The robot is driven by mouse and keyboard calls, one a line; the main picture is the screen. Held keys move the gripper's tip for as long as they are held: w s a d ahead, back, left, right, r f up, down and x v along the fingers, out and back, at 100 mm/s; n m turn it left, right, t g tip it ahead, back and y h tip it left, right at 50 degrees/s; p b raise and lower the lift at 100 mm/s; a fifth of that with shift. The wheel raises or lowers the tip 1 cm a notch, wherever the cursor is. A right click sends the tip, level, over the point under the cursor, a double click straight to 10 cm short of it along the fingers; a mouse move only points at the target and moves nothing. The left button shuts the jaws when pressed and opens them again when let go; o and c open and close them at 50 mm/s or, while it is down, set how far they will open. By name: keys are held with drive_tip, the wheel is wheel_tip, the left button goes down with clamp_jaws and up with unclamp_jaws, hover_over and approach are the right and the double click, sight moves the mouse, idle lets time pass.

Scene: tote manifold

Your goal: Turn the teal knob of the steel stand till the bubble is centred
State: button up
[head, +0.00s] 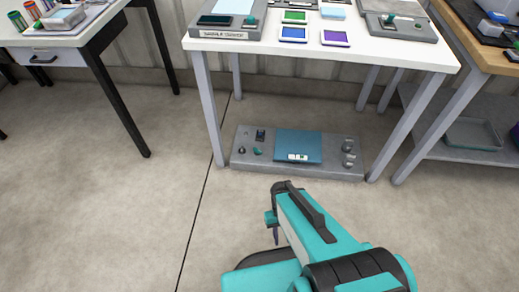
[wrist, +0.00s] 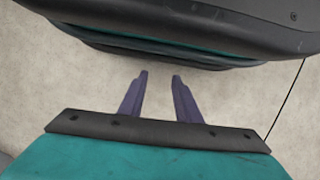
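A low grey stand (head: 240,171), which looks like the steel stand, sits on the floor under the white table. It carries a blue plate (head: 299,142) with a small white and green vial (head: 298,157) at its front edge. The bubble is too small to make out. A small teal knob (head: 257,151) is on its left part, and several round metal knobs are on its right. My gripper (wrist: 160,72) is open and empty in the wrist view, its two purple fingers apart above bare floor. In the head view, a purple finger (head: 276,236) shows in front of the stand, apart from it.
The white table (head: 330,47) stands over the stand, with legs on both sides. On its top are grey devices, one with a teal knob (head: 390,20), and several coloured tiles. Another table (head: 70,38) is left, a wooden bench (head: 477,40) right. The floor in front is clear.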

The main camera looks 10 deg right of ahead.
drive_tip(key=w+a+f+n+t+b, duration=0.1)
drive_tip(key=w+f+n+b, duration=0.15)
drive_tip(key=w, duration=0.95)
wheel_tip(320, 180, up, 9)
drive_tip(key=n+t+b, duration=0.4)
drive_tip(key=n+b, duration=0.2)
drive_tip(key=b, duration=0.5)
hover_over(258, 150)
wheel_tip(258, 150, down, 14)
drive_tip(key=b, duration=0.6)
drive_tip(key=shift+a+r, duration=0.1)
drive_tip(key=shift+r, duration=0.05)
drive_tip(key=shift+c, duration=0.3)
